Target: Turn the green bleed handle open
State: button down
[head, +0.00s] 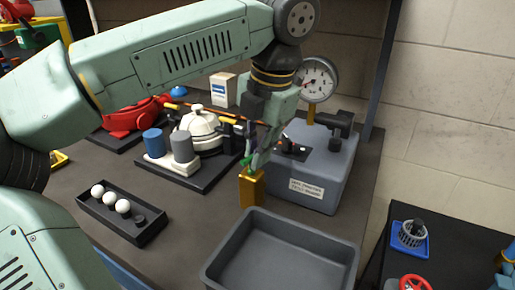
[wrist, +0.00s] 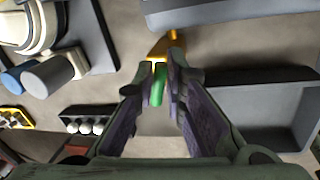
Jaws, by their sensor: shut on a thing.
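The green bleed handle (wrist: 157,86) shows between my gripper's fingers in the wrist view. In the head view only a small green part of it (head: 246,161) shows beside the fingertips. It sits on top of a yellow-brass block (head: 251,188), whose top also shows past the fingertips in the wrist view (wrist: 160,46). My gripper (head: 256,162) points down over the block and is shut on the handle, with a finger on each side (wrist: 160,75). The fingers hide much of the handle, so its exact angle is hard to tell.
A grey box (head: 318,178) with a pressure gauge (head: 318,80) stands just behind and right. A grey open tray (head: 225,262) is in front. A white-domed motor (head: 200,130) and a black tray of white balls (head: 111,222) are left. Bare bench lies between.

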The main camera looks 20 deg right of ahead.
jog(key=shift+w+a, duration=0.1)
dwell(0.7)
jog(key=c, duration=1.7)
grip_release()
jog(key=shift+f, duration=0.1)
